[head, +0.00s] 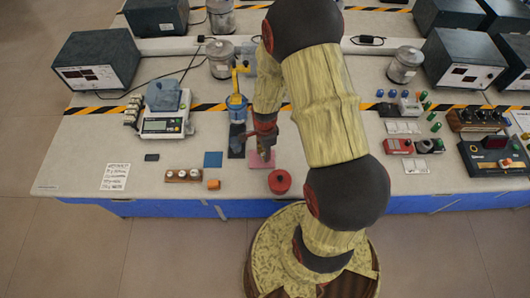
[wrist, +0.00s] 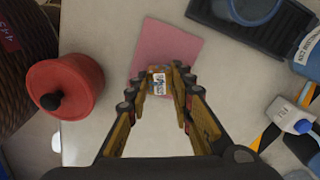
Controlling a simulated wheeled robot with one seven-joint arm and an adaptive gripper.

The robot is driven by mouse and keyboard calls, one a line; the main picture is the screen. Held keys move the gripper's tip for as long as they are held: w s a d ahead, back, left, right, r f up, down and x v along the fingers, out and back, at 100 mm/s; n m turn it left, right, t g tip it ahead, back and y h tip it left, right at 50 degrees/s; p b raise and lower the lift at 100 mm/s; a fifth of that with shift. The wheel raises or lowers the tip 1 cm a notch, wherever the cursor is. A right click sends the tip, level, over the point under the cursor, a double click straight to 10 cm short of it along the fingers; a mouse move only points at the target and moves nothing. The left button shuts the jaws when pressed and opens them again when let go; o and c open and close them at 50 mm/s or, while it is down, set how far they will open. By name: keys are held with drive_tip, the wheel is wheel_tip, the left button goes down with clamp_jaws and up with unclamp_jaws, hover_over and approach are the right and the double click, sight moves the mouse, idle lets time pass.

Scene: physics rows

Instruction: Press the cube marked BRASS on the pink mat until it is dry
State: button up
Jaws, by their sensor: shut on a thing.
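The pink mat (head: 268,163) lies on the bench below my gripper (head: 262,150). In the wrist view the pink mat (wrist: 188,42) reaches out beyond my fingertips. My gripper (wrist: 162,76) is shut on a small brass-coloured cube (wrist: 159,83) with a white label. The label's letters are too blurred to read. The cube is over the near edge of the mat in the wrist view; I cannot tell whether it touches it. In the head view my gripper hides the cube.
A red lidded pot (head: 279,182) stands close by, in front and right of the mat. An orange block (head: 213,185) and a wooden rack (head: 183,175) are at the front. A scale (head: 163,125) stands further left.

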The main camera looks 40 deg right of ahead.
clamp_jaws()
drive_tip(key=shift+f+b, duration=0.35)
drive_tip(key=shift+f, duration=0.25)
idle(1.3)
drive_tip(key=shift+s+d+r+p, duration=0.15)
drive_tip(key=shift+d+r+p, duration=0.1)
drive_tip(key=shift+r+p, duration=0.4)
idle(0.4)
